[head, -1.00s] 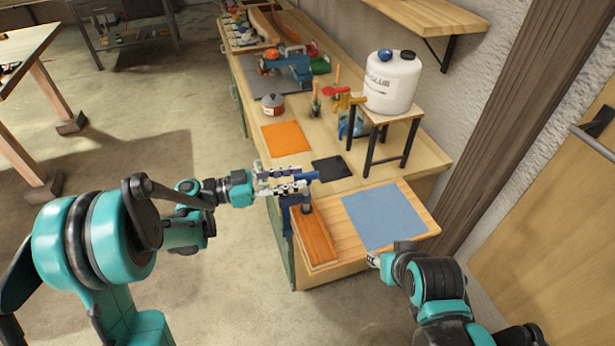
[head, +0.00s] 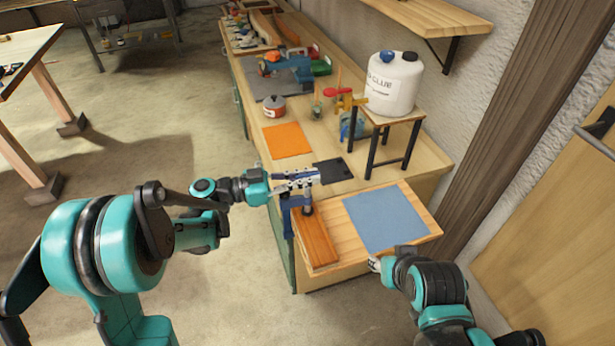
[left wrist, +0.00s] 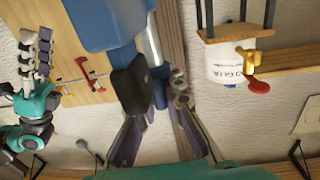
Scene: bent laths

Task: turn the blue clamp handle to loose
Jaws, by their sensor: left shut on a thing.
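The blue clamp (head: 287,222) sits at the front left edge of the workbench, by an orange-brown wooden block (head: 316,238). Its blue handle (head: 297,177) is at the top, partly hidden by my fingers. My left gripper (head: 300,181) is shut on the handle. In the left wrist view the blue clamp (left wrist: 112,22) is large and close, and my left fingers (left wrist: 160,110) are low in the middle. My right gripper (head: 374,264) is near the bench's front edge, mostly hidden by its arm; in the left wrist view its fingers (left wrist: 36,52) look apart and empty.
A blue mat (head: 384,221) lies right of the block. A dark pad (head: 333,171) and an orange sheet (head: 287,140) lie behind. A glue jug (head: 394,82) stands on a small stand (head: 404,121) at the right. Tools fill the far bench.

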